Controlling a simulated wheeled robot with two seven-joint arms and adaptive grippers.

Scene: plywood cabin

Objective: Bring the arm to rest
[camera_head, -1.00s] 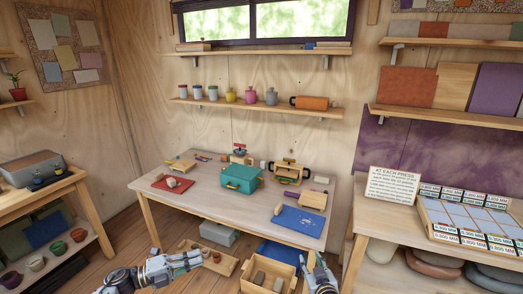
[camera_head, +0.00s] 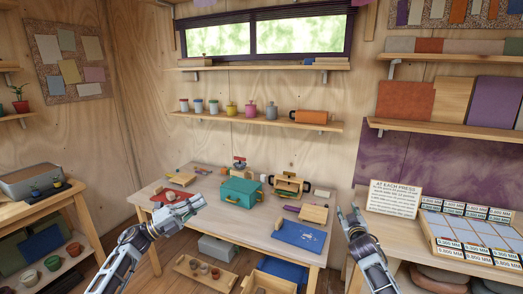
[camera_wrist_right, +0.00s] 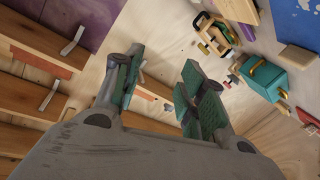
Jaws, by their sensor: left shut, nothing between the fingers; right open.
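My left gripper (camera_head: 192,206) is shut and empty, held above the front left part of the worktable (camera_head: 228,228), covering part of the red mat. My right gripper (camera_head: 349,212) is open and empty, raised at the right of the table, in the gap before the right-hand bench. In the right wrist view its two green-padded fingers (camera_wrist_right: 165,85) stand apart with nothing between them. The teal box (camera_head: 240,191) stands on the table between the two grippers, apart from both.
A blue mat (camera_head: 299,236) lies at the table's right end. The right bench carries a sign (camera_head: 394,198) and a tray of tiles (camera_head: 470,232), close to my right gripper. Wooden crates (camera_head: 262,283) stand on the floor in front. A shelf (camera_head: 255,121) of jars hangs behind.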

